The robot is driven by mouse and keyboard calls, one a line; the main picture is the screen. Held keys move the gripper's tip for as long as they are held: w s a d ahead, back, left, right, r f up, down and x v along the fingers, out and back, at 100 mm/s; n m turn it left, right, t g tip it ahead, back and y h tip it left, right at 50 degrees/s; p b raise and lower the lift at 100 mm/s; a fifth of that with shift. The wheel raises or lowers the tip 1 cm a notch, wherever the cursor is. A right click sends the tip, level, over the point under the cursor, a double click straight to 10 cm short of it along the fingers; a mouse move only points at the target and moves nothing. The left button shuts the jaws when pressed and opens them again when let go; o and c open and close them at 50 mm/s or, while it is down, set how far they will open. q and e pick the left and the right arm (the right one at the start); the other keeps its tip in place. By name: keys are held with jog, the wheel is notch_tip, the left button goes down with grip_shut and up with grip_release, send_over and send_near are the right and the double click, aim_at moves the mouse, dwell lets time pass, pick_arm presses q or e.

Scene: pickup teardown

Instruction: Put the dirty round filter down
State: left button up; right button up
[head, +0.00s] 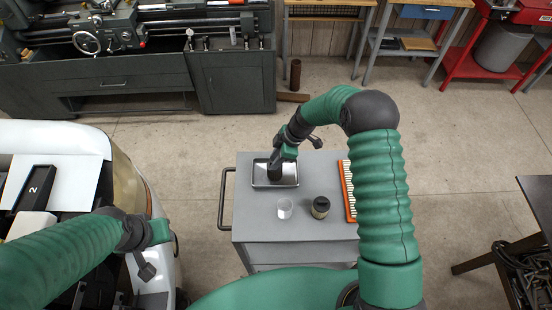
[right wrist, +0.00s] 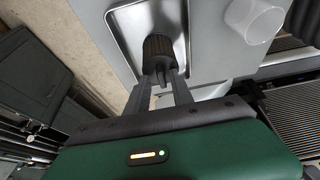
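The dirty round filter is a dark ribbed cylinder (right wrist: 158,45) at the fingertips of my right gripper (right wrist: 160,78). In the head view, my right gripper (head: 276,160) points down over the shallow metal tray (head: 259,182) on the grey cart (head: 262,228). Its fingers appear closed on the filter, which is over or in the tray; I cannot tell whether it touches the tray floor. The tray also shows in the right wrist view (right wrist: 203,45). My left gripper (head: 146,268) hangs over the white vehicle's edge at lower left; its fingers are too small to read.
A clear cup (head: 285,208), a dark jar-like cylinder (head: 320,207) and an orange-framed pleated panel (head: 348,190) share the cart top. The white vehicle (head: 60,140) stands left, a dark bench (head: 538,200) right, a lathe (head: 130,60) behind. Open floor surrounds the cart.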

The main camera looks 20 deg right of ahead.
jog(key=shift+a+r, duration=0.1)
jog(key=shift+a, duration=0.1)
jog(key=shift+d+r, duration=0.1)
jog(key=shift+r, duration=0.15)
jog(key=s+b+v, duration=0.1)
jog(key=b+v, duration=0.2)
jog(key=v, duration=0.9)
jog(key=s+a+m+t+h, duration=0.1)
jog(key=s+m+h, duration=0.3)
jog(key=s+m, duration=1)
jog(key=s, duration=0.6)
jog(key=shift+a+m, duration=0.25)
jog(key=shift+m, duration=0.15)
jog(key=shift+f, duration=0.15)
jog(key=shift+s+d, duration=0.1)
jog(key=shift+d, duration=0.15)
